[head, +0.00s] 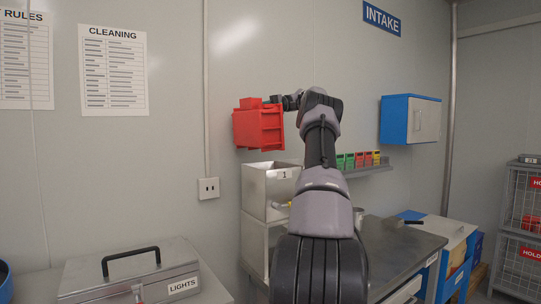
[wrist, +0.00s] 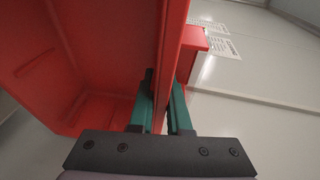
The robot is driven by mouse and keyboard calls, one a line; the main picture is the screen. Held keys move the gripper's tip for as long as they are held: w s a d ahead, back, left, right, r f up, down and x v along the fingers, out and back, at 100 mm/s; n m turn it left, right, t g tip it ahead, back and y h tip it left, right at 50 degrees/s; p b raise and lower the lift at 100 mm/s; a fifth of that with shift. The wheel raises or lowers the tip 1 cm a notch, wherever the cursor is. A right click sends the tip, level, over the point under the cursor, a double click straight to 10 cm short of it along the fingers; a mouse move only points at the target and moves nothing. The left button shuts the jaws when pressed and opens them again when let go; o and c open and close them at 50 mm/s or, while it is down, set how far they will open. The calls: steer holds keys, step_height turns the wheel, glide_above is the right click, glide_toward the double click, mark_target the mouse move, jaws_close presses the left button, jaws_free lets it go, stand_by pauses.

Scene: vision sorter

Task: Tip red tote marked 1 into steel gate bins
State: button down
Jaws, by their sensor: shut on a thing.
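The red tote (head: 258,128) is up in the air above the steel gate bins (head: 268,185) in the head view, and it looks tilted. My gripper (head: 285,103) is at the tote's upper right side. In the wrist view my gripper's green fingers (wrist: 166,108) close on either side of the tote's red wall (wrist: 172,60). The part of the tote's inside (wrist: 75,65) that shows there looks empty. No mark on the tote can be read.
A shelf (head: 368,171) with several small coloured bins and a blue wall cabinet (head: 410,120) are right of my arm. A grey metal case (head: 130,270) stands at lower left. A steel worktop (head: 395,250) is at right.

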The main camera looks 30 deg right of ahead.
mark_target(243, 113)
steer(key=a+f+h, duration=0.1)
steer(key=a, duration=0.1)
steer(key=a+f+h+p, duration=0.1)
steer(key=a+h, duration=0.1)
steer(key=a, duration=0.1)
steer(key=a+f+h, duration=0.1)
steer(key=a, duration=0.1)
steer(key=shift+s+a+f+n+h, duration=0.1)
steer(key=shift+s+a+n+h, duration=0.05)
steer(key=shift+s+n+h, duration=0.15)
steer(key=a+f+n+h+p, duration=0.1)
steer(key=a+f+h+p, duration=0.1)
steer(key=a+f+h, duration=0.3)
steer(key=s+a+f+n+h+p, duration=0.1)
steer(key=a+f+h+p, duration=0.1)
steer(key=a+f+h, duration=0.4)
steer(key=shift+s+f+h, duration=0.15)
steer(key=shift+f+h, duration=1.15)
steer(key=shift+f, duration=1.45)
